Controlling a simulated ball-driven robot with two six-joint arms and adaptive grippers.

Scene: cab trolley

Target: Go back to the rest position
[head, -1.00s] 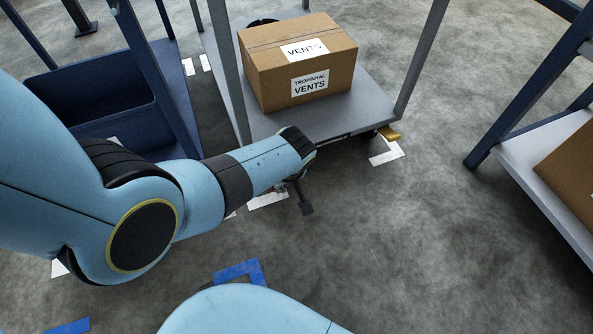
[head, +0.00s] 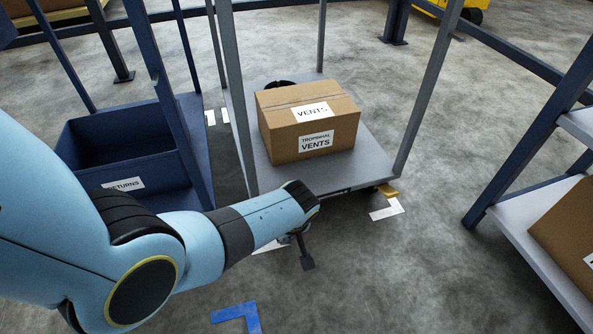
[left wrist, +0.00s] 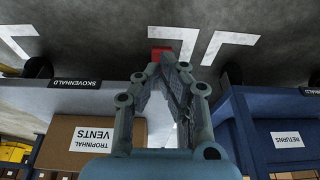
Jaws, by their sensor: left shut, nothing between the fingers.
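My left gripper (head: 304,250) hangs at the end of my left arm in front of the grey trolley (head: 375,168), above the floor. In the left wrist view the left gripper (left wrist: 168,58) has its fingertips together with nothing between them. A brown box labelled VENTS (head: 310,120) sits on the trolley deck, apart from the gripper. The box (left wrist: 92,145) and the trolley's edge, marked SKOVENHALD (left wrist: 82,83), also show in the wrist view. My right gripper is in neither view.
A blue RETURNS bin (head: 125,165) stands on a blue cart at left. A shelf with a brown box (head: 570,225) stands at right. White corner marks (head: 386,209) and a blue one (head: 238,312) lie on the floor. Floor between trolley and shelf is clear.

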